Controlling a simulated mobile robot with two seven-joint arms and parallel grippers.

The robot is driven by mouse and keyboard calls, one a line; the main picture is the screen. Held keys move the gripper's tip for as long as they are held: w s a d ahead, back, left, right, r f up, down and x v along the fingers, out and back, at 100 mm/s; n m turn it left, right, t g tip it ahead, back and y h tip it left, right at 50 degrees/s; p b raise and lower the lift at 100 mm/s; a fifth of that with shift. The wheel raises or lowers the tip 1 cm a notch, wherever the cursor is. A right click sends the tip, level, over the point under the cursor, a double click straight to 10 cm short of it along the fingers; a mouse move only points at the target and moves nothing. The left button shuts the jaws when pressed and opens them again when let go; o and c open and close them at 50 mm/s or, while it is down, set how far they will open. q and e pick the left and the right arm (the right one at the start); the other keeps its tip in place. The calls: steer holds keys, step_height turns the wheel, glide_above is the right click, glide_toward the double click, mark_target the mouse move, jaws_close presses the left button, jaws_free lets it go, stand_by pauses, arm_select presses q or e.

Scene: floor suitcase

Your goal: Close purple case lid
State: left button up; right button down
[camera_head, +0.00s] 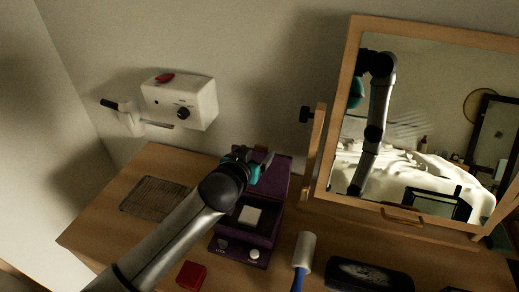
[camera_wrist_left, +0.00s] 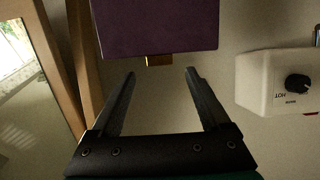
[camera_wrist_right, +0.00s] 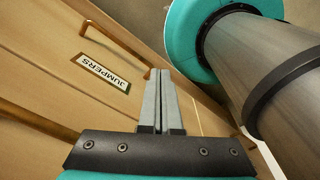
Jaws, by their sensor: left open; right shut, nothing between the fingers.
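The purple case (camera_head: 247,222) stands on the wooden dresser with its lid (camera_head: 274,175) raised at the back. A pale square item (camera_head: 249,215) lies inside the case. My left gripper (camera_head: 263,163) is at the upper part of the lid. In the left wrist view the lid (camera_wrist_left: 158,25) fills the top, with a small brass clasp (camera_wrist_left: 159,60) on its edge. The left fingers (camera_wrist_left: 160,75) are open, with nothing visibly between them; the lid edge lies just beyond the tips. In the right wrist view my right gripper (camera_wrist_right: 158,75) is shut and empty by a drawer front.
A framed mirror (camera_head: 420,130) stands right of the case. A white wall unit (camera_head: 180,102) hangs at the left. A red box (camera_head: 191,275), a lint roller (camera_head: 304,250) and a dark case (camera_head: 368,274) lie nearby. A drawer labelled JUMPERS (camera_wrist_right: 105,73) is near my right gripper.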

mark_target(261, 147)
arm_select(q)
steer(key=shift+x, duration=2.1)
jaws_close()
